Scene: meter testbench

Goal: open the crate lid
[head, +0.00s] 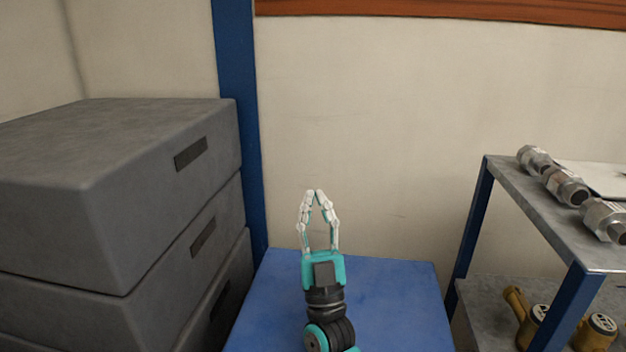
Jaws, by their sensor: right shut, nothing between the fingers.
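A stack of grey crates fills the left of the head view. The top crate (150,180) has a smooth flat top and a dark handle slot on the side facing right. Its top, which seems to be the lid (110,125), looks closed; I cannot make out a seam for it. My right gripper (315,193) is upright over the blue surface, right of the stack and apart from it. Its white fingertips meet at the top, with nothing between them. My left gripper is not in view.
A blue post (238,130) stands behind the stack. A blue tabletop (400,300) lies below my right gripper and is bare where visible. At the right, a metal shelf (530,215) holds silver fittings (566,186), with brass-coloured meters (600,328) on its lower level.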

